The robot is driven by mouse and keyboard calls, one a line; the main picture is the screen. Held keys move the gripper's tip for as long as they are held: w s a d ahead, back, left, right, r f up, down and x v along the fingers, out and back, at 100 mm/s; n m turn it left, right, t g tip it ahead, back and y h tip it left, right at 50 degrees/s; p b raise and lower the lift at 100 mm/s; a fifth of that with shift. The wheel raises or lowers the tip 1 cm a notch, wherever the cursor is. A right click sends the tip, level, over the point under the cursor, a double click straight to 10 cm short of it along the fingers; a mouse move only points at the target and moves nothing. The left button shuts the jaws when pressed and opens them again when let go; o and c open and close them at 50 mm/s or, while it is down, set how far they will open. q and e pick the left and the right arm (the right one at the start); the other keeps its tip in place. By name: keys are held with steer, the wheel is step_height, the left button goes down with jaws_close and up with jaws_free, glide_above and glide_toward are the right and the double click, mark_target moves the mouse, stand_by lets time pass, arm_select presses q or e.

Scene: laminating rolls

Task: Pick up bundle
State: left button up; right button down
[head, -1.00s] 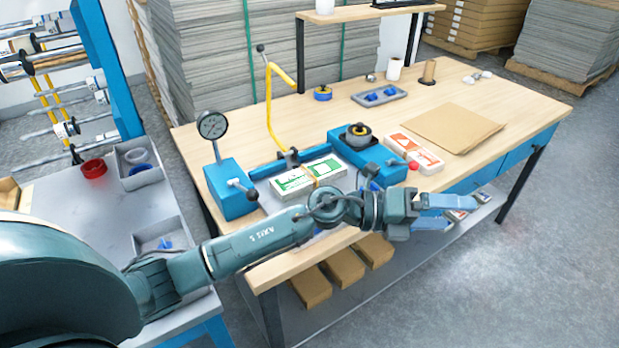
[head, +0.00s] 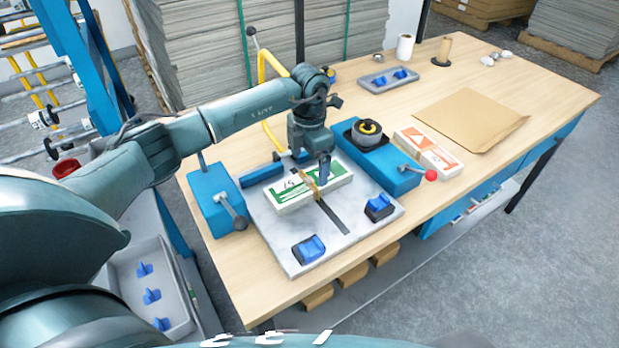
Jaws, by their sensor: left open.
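A white-and-green bundle (head: 290,198) with a tan band around it lies on the pale marbled plate of the blue banding machine. My left gripper (head: 324,180) points down over the bundle's right half, close to the band, with its jaws open. Its fingertips overlap the bundle in the picture, and I cannot tell whether they touch it. A second bundle, white and orange (head: 428,150), lies on the bench to the right of the machine. My right gripper is not in view.
Blue blocks (head: 212,203) and (head: 385,165) flank the plate, with a red-knobbed lever (head: 430,175) on the right one. Two blue clips (head: 309,249) sit at the plate's front. A brown sheet (head: 470,118) lies on the bench at right. A grey tray (head: 388,78) is behind.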

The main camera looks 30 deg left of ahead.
mark_target(309, 180)
arm_select(q)
steer(key=shift+s+d+f, duration=0.15)
steer(key=shift+f, duration=0.3)
step_height(309, 180, down, 5)
steer(key=shift+r+p, duration=0.1)
steer(key=shift+p, duration=0.45)
steer(key=c, duration=1.3)
steer(key=shift+r, duration=0.1)
